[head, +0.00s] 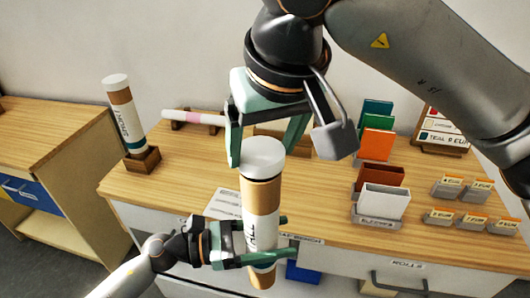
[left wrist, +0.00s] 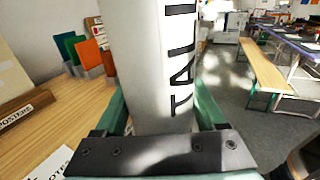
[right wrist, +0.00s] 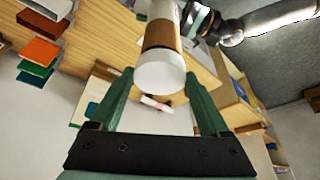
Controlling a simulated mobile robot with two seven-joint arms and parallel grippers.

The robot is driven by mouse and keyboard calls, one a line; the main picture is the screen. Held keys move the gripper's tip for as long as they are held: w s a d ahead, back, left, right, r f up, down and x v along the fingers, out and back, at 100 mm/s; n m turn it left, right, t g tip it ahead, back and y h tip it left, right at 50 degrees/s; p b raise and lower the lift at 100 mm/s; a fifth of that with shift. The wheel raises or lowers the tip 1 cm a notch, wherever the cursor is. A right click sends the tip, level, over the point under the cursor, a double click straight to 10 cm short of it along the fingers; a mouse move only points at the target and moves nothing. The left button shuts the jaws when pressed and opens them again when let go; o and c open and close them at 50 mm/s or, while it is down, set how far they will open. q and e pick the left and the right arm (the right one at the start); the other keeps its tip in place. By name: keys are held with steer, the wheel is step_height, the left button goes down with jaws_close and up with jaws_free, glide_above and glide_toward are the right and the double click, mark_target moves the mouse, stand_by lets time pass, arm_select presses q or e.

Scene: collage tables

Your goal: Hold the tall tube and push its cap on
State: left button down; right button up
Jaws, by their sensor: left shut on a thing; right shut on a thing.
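The tall tube (head: 262,212) is white with brown bands and stands upright in the air before the counter's front edge. My left gripper (head: 283,238) is shut around its lower part; its lettered white side fills the left wrist view (left wrist: 150,65). The white cap (head: 262,155) is at the tube's top end, in line with it, with no gap visible. I cannot tell how far on it sits. My right gripper (head: 265,150) comes from above and is shut on the cap, which shows between its fingertips in the right wrist view (right wrist: 161,73).
A capped, lettered tube (head: 125,118) stands in a wooden block (head: 142,160) at the counter's left. A white and pink roll (head: 195,117) lies on a rack behind. Coloured card holders (head: 378,140) and small labelled stands (head: 460,188) occupy the right side.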

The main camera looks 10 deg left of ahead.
steer(key=shift+f, duration=0.9)
steer(key=shift+f, duration=0.7)
steer(key=o, duration=1.1)
steer(key=shift+o, duration=0.2)
steer(key=v, duration=1.2)
steer(key=shift+a, duration=0.15)
